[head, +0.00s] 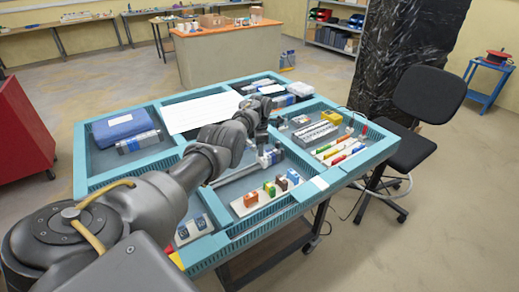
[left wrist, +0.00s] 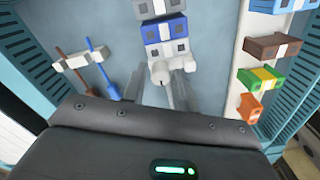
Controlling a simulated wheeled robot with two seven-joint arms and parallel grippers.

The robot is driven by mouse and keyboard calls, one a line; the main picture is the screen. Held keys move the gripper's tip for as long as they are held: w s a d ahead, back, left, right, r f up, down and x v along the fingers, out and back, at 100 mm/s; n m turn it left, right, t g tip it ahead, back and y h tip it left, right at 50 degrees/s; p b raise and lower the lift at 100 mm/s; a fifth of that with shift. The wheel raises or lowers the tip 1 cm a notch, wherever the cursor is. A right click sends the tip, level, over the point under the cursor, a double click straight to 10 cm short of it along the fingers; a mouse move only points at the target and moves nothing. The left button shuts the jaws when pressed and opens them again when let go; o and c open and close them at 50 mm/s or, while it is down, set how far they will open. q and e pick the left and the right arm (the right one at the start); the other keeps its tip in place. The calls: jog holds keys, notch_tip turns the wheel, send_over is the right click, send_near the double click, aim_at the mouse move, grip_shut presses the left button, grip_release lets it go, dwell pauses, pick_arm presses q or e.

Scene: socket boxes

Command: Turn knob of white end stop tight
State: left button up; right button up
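The white end stop (left wrist: 163,72) is at the near end of a row of blocks in the left wrist view. Its rounded knob (left wrist: 168,92) points toward my left gripper. My left gripper (left wrist: 168,90) has its two grey fingers apart, one on each side of the knob. I see a gap beside the knob, but I cannot tell whether either finger touches it. In the head view my left gripper (head: 262,137) is over the middle of the table, and the end stop is hard to make out there. My right gripper is not in view.
The teal-edged table (head: 88,160) is split into compartments. A white strip (left wrist: 238,50) holds coloured blocks to the right of the gripper. Two screwdrivers (left wrist: 97,75) rest in a white holder at left. A blue case (head: 122,127) lies at the far left.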

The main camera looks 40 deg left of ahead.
pick_arm(q)
jog(key=shift+s+a+r, duration=0.1)
jog(key=shift+s, duration=0.05)
jog(key=shift+c, duration=0.3)
jog(key=shift+c, duration=2.5)
grip_shut()
